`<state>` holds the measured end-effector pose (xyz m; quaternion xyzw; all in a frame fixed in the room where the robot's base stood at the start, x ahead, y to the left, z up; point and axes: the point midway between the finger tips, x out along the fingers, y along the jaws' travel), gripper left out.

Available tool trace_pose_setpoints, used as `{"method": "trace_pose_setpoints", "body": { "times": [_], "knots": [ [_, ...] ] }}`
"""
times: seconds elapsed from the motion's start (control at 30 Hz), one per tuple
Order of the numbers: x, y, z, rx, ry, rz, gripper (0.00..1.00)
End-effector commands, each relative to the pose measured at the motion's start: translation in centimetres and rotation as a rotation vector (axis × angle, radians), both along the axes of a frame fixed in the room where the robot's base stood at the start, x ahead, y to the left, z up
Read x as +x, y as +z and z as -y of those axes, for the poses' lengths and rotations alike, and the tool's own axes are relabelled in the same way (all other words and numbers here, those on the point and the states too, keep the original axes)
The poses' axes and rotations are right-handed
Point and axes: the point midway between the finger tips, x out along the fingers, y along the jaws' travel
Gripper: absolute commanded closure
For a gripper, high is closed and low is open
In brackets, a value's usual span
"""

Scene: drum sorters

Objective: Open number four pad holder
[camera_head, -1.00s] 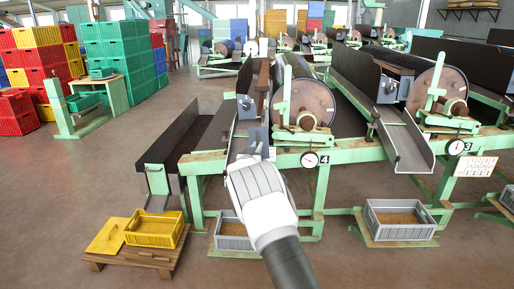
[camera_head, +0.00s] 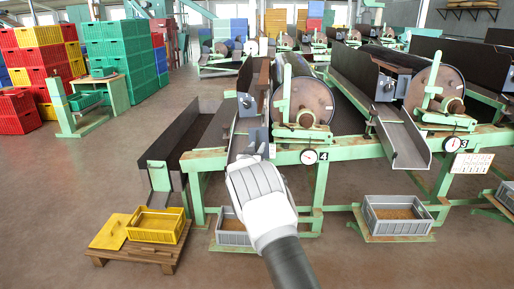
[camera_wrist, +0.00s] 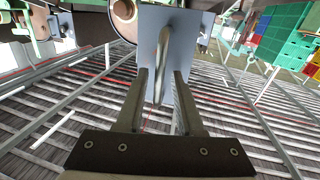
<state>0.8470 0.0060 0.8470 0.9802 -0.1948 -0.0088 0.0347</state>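The number four machine bears a dial and the label "4" (camera_head: 323,156) on its green beam. In the wrist view, a blue-grey plate (camera_wrist: 190,25) with a bent metal handle (camera_wrist: 163,62) is straight ahead, apparently part of the pad holder. My gripper (camera_wrist: 160,82) is open, with one finger on each side of the handle's lower part. Gaps show between handle and fingers; the depth of overlap is unclear.
Machine three's sloping chute (camera_head: 403,145) is at the right. A dark trough (camera_head: 180,140) is left of my arm. Below are a yellow crate (camera_head: 157,225) on a pallet and grey crates (camera_head: 398,216). Stacked colored crates (camera_head: 120,60) stand back left. Open floor lies at left.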

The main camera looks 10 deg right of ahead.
Motion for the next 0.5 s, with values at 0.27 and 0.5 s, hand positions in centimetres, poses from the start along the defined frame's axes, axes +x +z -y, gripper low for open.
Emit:
{"method": "trace_pose_setpoints", "body": {
  "times": [0.27,0.5],
  "knots": [
    [0.02,0.16,0.02,0.0,-0.001,0.003,0.56],
    [-0.89,0.33,-0.38,-0.001,-0.001,0.003,0.56]
  ]
}}
